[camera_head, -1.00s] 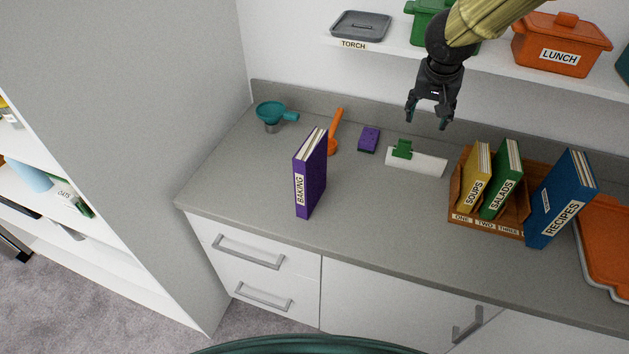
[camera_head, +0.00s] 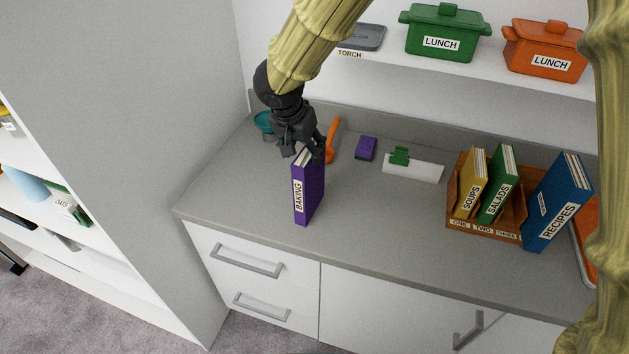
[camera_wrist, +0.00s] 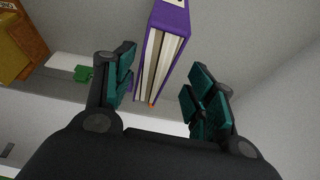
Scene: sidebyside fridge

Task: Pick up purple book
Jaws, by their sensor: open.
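The purple book (camera_head: 308,194), labelled BAKING, stands upright on the grey counter near its left end. My gripper (camera_head: 304,155) is at the top of the book in the head view, with its fingers pointing down. In the wrist view, the top of the purple book (camera_wrist: 165,50) with its pale page edges shows ahead of and between my two open fingers (camera_wrist: 160,95). Gaps show on both sides of the book, and I see no finger touching it.
A teal funnel (camera_head: 263,123) is partly hidden behind my gripper. An orange utensil (camera_head: 332,138), a purple sponge (camera_head: 366,148) and a white board with green clip (camera_head: 413,168) lie behind. A wooden rack (camera_head: 487,232) with books stands right. Counter (camera_head: 380,225) right of the book is clear.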

